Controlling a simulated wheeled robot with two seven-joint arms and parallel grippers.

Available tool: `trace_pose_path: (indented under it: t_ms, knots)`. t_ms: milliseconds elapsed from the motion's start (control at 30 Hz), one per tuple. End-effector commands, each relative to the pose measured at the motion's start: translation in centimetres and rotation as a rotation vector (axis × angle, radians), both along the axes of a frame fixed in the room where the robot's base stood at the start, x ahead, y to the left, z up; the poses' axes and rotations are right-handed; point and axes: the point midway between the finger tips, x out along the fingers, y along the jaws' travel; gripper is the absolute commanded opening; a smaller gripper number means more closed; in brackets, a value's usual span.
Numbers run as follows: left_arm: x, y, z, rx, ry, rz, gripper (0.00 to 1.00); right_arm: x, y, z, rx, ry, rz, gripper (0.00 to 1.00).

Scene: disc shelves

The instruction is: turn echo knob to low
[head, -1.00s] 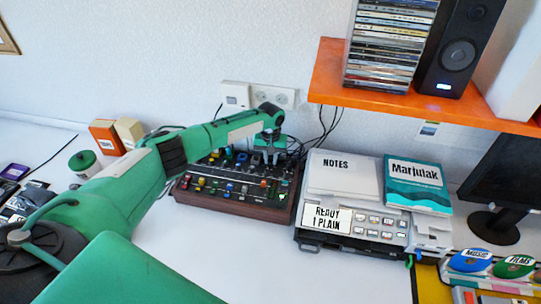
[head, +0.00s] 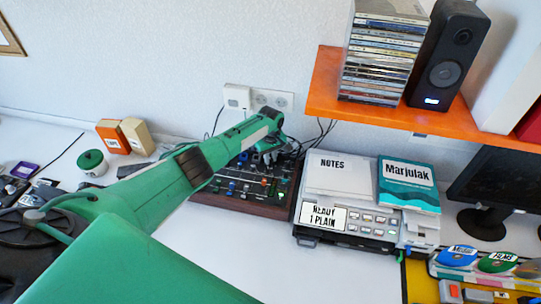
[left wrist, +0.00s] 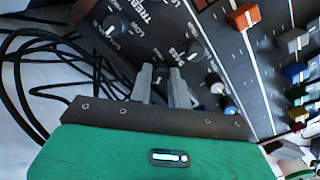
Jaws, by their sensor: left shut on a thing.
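The mixer panel (head: 240,208) is a dark console with wooden edges on the white desk, with rows of coloured knobs; my arm hides much of its left and back in the head view. My left gripper (head: 268,155) is over its back right part. In the left wrist view my left gripper (left wrist: 166,82) points at the panel face (left wrist: 213,50), its two grey fingers closed around a small dark knob (left wrist: 161,72). Printed words such as TREBLE and LOW show near other knobs. I cannot read a label ECHO or the held knob's setting. My right gripper is not in view.
Black cables (left wrist: 35,95) run beside the panel. A grey device (head: 350,236) with a NOTES pad and a teal book (head: 409,188) stands to the right. An orange shelf (head: 390,116) with disc cases (head: 382,60) and a speaker (head: 446,55) overhangs the back right.

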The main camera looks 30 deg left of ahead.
Motion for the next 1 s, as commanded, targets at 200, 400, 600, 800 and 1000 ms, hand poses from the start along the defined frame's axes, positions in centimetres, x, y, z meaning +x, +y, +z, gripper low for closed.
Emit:
trace_pose_path:
  t_ms: [200, 400, 600, 800, 1000]
  knots:
    - [0.09, 0.14, 0.14, 0.002, -0.002, 0.019, 0.0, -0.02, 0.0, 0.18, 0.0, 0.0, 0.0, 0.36]
    - [0.11, 0.16, 0.14, 0.003, -0.003, 0.019, 0.0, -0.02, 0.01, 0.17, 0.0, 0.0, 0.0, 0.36]
    - [0.13, 0.14, 0.15, 0.002, -0.004, 0.019, 0.38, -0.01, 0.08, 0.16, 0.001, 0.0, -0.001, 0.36]
    - [0.22, 0.0, 0.21, -0.001, -0.007, 0.018, 0.4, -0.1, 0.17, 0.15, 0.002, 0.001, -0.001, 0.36]
    - [0.3, -0.09, 0.26, -0.001, -0.009, 0.017, 0.4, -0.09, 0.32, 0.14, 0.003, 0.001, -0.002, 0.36]
